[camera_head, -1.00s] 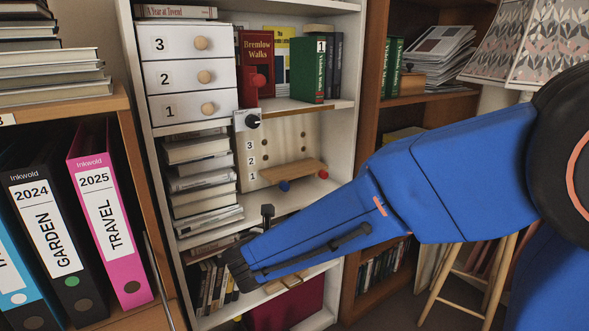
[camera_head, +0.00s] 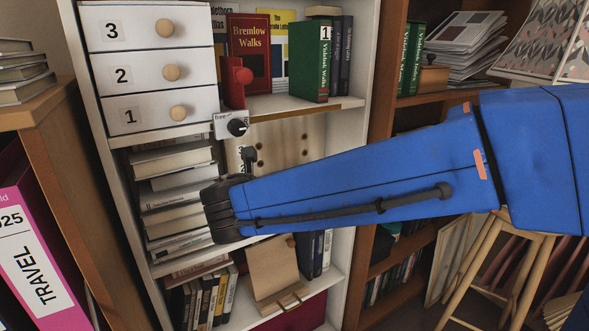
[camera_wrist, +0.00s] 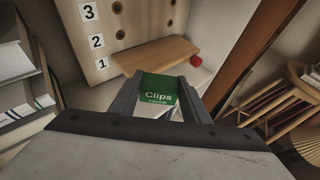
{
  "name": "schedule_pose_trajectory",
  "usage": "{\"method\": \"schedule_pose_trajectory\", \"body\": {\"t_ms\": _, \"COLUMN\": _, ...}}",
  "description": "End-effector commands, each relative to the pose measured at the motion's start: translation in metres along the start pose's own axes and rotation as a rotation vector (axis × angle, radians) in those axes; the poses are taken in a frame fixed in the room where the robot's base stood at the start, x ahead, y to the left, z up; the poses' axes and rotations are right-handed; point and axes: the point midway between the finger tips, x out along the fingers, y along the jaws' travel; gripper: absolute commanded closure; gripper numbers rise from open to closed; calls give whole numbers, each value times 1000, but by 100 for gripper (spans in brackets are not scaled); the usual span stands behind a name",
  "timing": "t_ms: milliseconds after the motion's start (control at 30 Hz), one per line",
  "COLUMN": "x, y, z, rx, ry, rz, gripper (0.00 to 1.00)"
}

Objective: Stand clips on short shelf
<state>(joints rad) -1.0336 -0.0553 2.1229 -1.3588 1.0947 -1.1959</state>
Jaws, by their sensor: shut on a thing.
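A green box labelled Clips (camera_wrist: 158,97) is between the two fingers of my gripper (camera_wrist: 157,92) in the wrist view, and the gripper is shut on it. The short shelf, a wooden plank (camera_wrist: 155,54), lies just beyond the box, beside the number 1 on a pegboard (camera_wrist: 80,42). A red peg (camera_wrist: 196,61) shows at its right end. The box overlaps the plank's front edge in this view; I cannot tell whether they touch. In the head view my arm hides the plank, the box and my fingers; part of the pegboard (camera_head: 290,146) shows above the arm.
Numbered drawers (camera_head: 147,72) stand at the upper left. Stacked books (camera_head: 172,165) fill the left side. A wooden stool (camera_head: 478,270) stands at the right.

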Motion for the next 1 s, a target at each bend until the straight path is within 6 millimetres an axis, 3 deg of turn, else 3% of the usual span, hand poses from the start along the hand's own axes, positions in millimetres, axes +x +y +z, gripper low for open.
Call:
{"method": "schedule_pose_trajectory", "body": {"t_ms": 500, "x": 95, "y": -1, "z": 39, "rx": 2, "ry": 0, "rz": -3, "gripper": 83}}
{"method": "schedule_pose_trajectory", "body": {"t_ms": 867, "x": 119, "y": 0, "z": 49, "rx": 1, "ry": -1, "rz": -2, "gripper": 83}}
{"method": "schedule_pose_trajectory", "body": {"t_ms": 1000, "x": 137, "y": -1, "z": 56, "rx": 1, "ry": 0, "rz": -3, "gripper": 83}}
